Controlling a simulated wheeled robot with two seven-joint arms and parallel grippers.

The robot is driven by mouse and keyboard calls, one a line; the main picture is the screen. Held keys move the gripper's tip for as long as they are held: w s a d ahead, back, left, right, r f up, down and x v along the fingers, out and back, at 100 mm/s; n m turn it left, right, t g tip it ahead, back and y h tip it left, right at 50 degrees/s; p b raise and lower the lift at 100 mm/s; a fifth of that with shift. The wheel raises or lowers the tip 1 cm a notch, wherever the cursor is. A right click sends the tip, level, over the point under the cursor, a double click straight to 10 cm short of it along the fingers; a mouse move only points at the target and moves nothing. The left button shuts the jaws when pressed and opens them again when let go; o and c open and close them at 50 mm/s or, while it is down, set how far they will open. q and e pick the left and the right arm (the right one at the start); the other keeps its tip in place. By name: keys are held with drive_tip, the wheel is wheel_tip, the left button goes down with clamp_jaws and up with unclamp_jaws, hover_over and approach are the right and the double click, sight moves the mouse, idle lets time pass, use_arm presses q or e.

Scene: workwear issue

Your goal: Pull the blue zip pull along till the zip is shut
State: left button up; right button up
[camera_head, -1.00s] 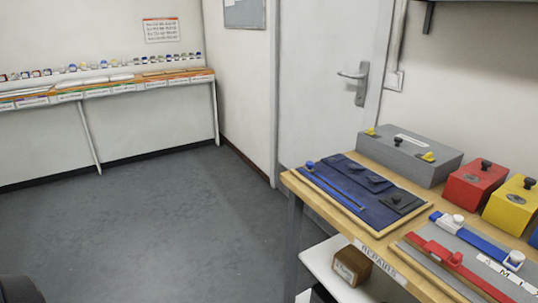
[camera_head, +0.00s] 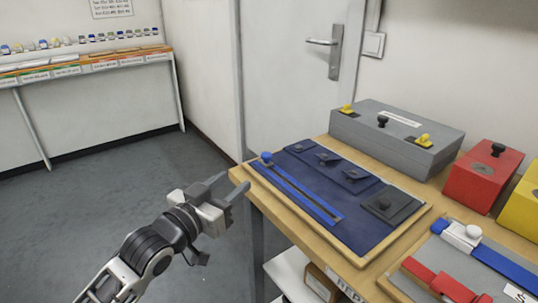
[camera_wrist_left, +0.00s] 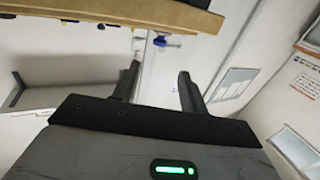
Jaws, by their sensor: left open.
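The blue zip pull (camera_head: 266,157) is a small round knob at the far left end of a blue zip strip (camera_head: 298,190). The strip runs along the left side of a navy cloth panel (camera_head: 335,190) on a wooden board. My left gripper (camera_head: 231,186) is open and empty, left of the board's corner and apart from the pull. In the left wrist view, the blue pull (camera_wrist_left: 161,42) shows beyond the gap between the open fingers (camera_wrist_left: 160,72), below the wooden edge. My right gripper is not in view.
The wooden table (camera_head: 258,205) has its corner close to my left gripper. A grey box (camera_head: 395,140) stands behind the board, with a red box (camera_head: 487,172) to its right. Another board with red and blue straps (camera_head: 480,265) lies in front. The floor at left is clear.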

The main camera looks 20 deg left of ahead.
sight(263, 157)
use_arm(q)
drive_tip(key=x, duration=1.4)
drive_tip(key=shift+f+b, duration=0.1)
drive_tip(key=shift+b, duration=0.2)
clamp_jaws()
